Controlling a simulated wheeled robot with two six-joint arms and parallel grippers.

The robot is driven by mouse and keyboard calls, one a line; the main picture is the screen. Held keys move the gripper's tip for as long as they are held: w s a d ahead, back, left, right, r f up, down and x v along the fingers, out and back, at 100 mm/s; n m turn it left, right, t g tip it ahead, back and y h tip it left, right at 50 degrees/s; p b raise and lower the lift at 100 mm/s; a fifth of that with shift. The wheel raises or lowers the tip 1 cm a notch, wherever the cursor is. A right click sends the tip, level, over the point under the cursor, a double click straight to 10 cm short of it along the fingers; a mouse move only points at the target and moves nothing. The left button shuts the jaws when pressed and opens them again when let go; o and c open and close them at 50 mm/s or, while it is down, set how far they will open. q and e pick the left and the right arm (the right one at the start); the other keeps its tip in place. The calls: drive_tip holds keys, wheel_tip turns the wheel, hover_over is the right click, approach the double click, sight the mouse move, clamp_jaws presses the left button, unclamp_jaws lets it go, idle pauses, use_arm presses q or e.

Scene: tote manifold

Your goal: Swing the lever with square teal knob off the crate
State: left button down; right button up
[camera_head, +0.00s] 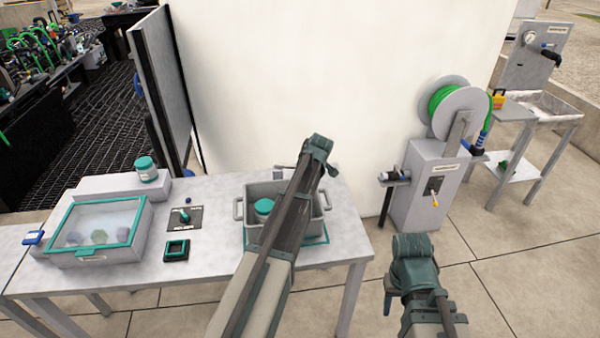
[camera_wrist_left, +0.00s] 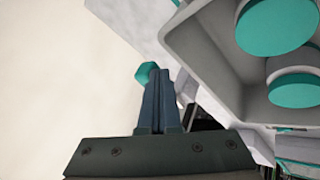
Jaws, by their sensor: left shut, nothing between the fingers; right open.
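The grey crate (camera_head: 248,226) stands on the table, with a teal-lidded jar (camera_head: 264,206) inside. In the left wrist view the crate (camera_wrist_left: 205,60) fills the upper right and holds two round teal-and-white jars (camera_wrist_left: 275,25). A teal, angular knob (camera_wrist_left: 147,73) shows at the fingertips of my left gripper (camera_wrist_left: 161,75), outside the crate wall; I cannot tell whether they touch. The left fingers are shut and empty. In the head view my left arm hides part of the crate, and a grey bar (camera_head: 282,168) shows behind it. My right gripper (camera_head: 388,303) is open, right of the table.
A teal-edged clear-lidded box (camera_head: 90,258), a jar (camera_head: 146,170), a small switch panel (camera_head: 184,218) and a square teal-rimmed holder (camera_head: 176,250) are on the table's left. A grey hose-reel stand (camera_head: 420,200) is at right. A pale wall rises behind the table.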

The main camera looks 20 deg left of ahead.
use_arm(q)
drive_tip(key=w, duration=0.4)
drive_tip(key=shift+a+r+n, duration=0.1)
drive_tip(key=shift+a+n, duration=0.05)
drive_tip(key=shift+n, duration=0.25)
